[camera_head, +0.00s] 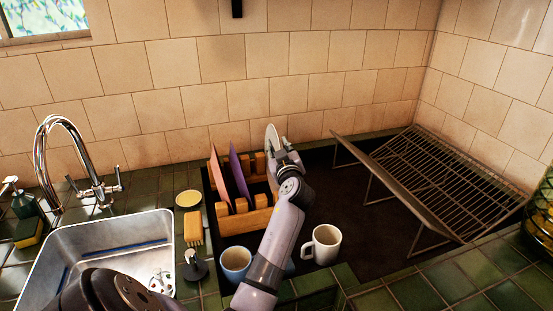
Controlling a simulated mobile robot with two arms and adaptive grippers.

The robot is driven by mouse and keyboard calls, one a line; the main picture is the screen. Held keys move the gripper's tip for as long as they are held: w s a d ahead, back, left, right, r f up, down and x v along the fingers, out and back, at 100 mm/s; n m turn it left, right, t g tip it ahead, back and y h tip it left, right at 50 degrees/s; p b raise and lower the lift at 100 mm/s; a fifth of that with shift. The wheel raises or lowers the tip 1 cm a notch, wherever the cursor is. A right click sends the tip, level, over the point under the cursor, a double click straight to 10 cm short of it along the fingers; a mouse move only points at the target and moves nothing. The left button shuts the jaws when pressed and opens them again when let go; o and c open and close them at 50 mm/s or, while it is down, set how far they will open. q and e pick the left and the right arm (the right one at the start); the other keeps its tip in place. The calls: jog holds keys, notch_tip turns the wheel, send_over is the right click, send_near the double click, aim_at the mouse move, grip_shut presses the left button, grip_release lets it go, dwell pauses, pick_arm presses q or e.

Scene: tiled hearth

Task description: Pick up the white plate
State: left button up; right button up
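The white plate (271,139) stands on edge at the right end of the wooden plate rack (245,221), by the tiled back wall. I see it almost edge-on. My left gripper (279,153) is right at the plate, at its right side. The gripper and my arm hide the plate's lower part and some of the rack. The finger gap is too small and covered to tell whether the fingers are closed on the plate. My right gripper is out of view.
A pink plate (217,170) and a purple plate (239,173) stand left in the rack. A blue mug (235,260) and white mug (324,243) stand in front. A metal drying rack (445,185) is at right; the sink (60,272) and faucet (43,150) at left.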

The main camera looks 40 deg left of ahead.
pick_arm(q)
jog(key=shift+w+a+r, duration=0.1)
jog(key=shift+w+a, duration=0.2)
jog(key=shift+a, duration=0.1)
jog(key=p+x, duration=0.1)
jog(key=x, duration=0.3)
jog(key=shift+w+r+p, duration=0.15)
jog(key=shift+w+p, duration=0.05)
jog(key=shift+p, duration=0.15)
jog(key=shift+w+a, duration=0.25)
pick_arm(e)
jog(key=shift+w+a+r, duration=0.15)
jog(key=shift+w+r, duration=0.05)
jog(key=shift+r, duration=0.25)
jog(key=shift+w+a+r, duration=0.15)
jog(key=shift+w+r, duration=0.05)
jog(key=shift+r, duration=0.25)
pick_arm(q)
jog(key=shift+c, duration=0.3)
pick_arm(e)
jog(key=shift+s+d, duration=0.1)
pick_arm(q)
grip_shut()
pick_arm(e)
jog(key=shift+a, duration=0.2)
